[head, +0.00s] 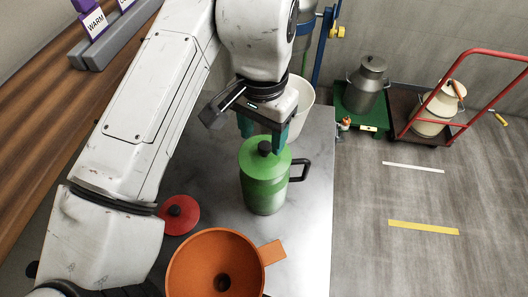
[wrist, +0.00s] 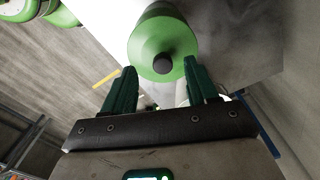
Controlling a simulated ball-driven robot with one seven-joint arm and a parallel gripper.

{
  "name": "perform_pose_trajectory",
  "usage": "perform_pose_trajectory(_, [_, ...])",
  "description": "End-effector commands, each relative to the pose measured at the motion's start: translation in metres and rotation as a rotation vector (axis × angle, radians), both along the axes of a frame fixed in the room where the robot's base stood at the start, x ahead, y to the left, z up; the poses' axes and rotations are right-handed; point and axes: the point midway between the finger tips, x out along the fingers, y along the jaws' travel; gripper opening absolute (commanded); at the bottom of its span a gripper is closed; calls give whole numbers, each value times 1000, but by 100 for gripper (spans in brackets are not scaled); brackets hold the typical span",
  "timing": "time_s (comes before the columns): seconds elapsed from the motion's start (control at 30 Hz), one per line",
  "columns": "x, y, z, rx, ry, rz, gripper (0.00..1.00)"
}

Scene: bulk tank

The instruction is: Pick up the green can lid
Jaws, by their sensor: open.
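The green can lid (head: 263,157) sits on top of the green can (head: 264,196), which stands upright on the grey table. The lid has a black knob in its middle. In the wrist view the lid (wrist: 148,48) lies just beyond the fingertips, with its knob between them in the picture. My gripper (head: 263,131) is open and empty, with green fingers, above and behind the lid in the head view. It also shows in the wrist view (wrist: 160,80). I cannot tell whether a finger touches the lid.
An orange funnel (head: 201,285) and a red lid (head: 180,214) are on the table (head: 313,230) in front and left of the can. A white bucket (head: 299,100) is behind my gripper. The can's black handle (head: 300,170) sticks out to the right. Metal cans and a red trolley (head: 404,128) stand beyond.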

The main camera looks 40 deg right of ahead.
Motion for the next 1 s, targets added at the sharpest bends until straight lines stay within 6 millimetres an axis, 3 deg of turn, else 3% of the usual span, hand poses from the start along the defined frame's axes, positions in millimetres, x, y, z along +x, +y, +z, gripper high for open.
perform_pose_trajectory(0.4, [6, -8, -48, 1, 1, 0, 58])
perform_pose_trajectory(0.7, [7, -9, -52, -1, 0, -1, 57])
perform_pose_trajectory(1.0, [7, -9, -52, 0, 0, 0, 28])
